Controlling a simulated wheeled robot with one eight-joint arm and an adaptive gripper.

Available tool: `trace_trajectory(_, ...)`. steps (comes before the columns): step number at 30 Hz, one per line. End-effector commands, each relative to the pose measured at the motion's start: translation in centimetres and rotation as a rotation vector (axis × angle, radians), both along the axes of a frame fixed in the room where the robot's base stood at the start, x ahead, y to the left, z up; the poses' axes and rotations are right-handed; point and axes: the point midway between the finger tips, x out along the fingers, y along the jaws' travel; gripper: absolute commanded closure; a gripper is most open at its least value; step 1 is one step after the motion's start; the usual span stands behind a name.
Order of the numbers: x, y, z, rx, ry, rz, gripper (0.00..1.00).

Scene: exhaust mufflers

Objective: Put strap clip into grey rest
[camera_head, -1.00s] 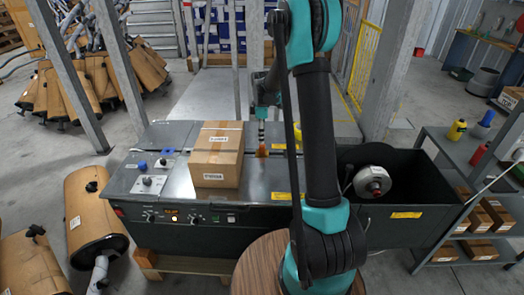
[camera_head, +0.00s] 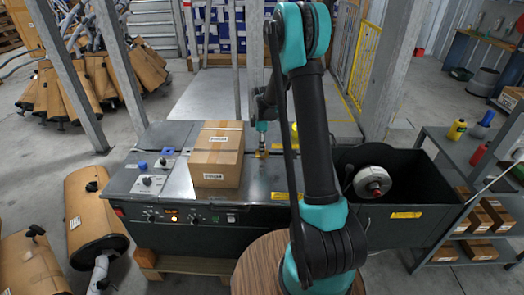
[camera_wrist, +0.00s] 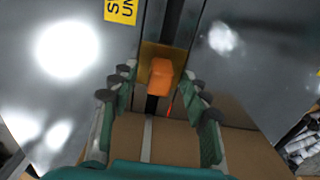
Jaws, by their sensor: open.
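An orange block-like piece, seemingly the strap clip (camera_wrist: 160,77), sits on a yellow-brown plate over the dark slot of the machine top. My gripper (camera_wrist: 159,80) points down over it with its fingers open, one on each side. I cannot tell whether the fingers touch it. In the head view my gripper (camera_head: 261,145) is low over the machine top, just right of the cardboard box, and mostly hides the clip. I cannot pick out the grey rest for certain; a light grey plate with a dark knob (camera_head: 149,184) lies on the left of the machine top.
The taped cardboard box (camera_head: 216,160) stands on the machine (camera_head: 255,192) close left of my gripper; it also shows in the wrist view (camera_wrist: 170,140). A blue knob (camera_head: 142,165) is at the left. A dark open bin with a reel (camera_head: 372,182) is right.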

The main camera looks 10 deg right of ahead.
Motion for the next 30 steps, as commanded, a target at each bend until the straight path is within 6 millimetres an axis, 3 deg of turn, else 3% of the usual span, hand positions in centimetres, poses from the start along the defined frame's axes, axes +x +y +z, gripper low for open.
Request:
trace_trajectory(7,0.0,0.0,0.03,0.0,0.0,0.0,0.53)
trace_trajectory(18,0.0,0.0,0.05,0.0,0.0,0.0,0.99)
trace_trajectory(30,0.01,0.0,0.62,0.0,0.0,0.0,1.0)
